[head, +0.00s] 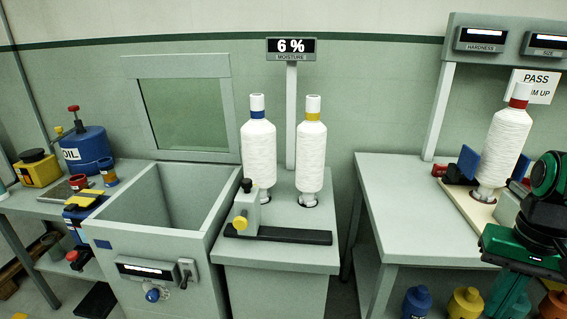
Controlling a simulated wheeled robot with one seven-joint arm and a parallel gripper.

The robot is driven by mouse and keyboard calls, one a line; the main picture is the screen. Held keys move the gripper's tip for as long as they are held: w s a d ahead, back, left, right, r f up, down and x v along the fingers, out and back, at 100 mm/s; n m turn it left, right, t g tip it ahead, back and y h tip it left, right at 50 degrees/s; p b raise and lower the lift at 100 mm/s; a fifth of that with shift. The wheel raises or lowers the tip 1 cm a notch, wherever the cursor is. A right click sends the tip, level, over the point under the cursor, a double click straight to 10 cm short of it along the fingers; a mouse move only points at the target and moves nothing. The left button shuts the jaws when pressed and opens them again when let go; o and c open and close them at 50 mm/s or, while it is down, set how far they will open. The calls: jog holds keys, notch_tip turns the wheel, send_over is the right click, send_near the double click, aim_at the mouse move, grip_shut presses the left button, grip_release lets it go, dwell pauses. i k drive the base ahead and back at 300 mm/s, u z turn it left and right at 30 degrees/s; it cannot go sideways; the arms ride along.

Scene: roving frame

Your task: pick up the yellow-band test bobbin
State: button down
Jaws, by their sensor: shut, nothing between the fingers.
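The yellow-band bobbin (311,158) is a tall white thread bobbin with a yellow ring near its top. It stands upright on the right part of a grey cabinet top (285,258), its foot at a dark round seat. Green and black parts of my arm show at the right edge, well apart from the yellow-band bobbin. I cannot see my gripper's fingers.
A moisture display (291,50) on a post reads 6 % behind the bobbins. A dark bar (290,236) lies in front. An open grey bin (152,221) is left. A red-band bobbin (503,147) stands on the right table (385,180), whose left part is clear.

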aim_at(311, 142)
jog(key=u, duration=0.15)
jog(key=i, duration=0.95)
jog(key=z, duration=0.05)
jog(key=k, duration=0.5)
jog(key=z, duration=0.75)
jog(key=i, duration=0.3)
jog(key=z, duration=0.15)
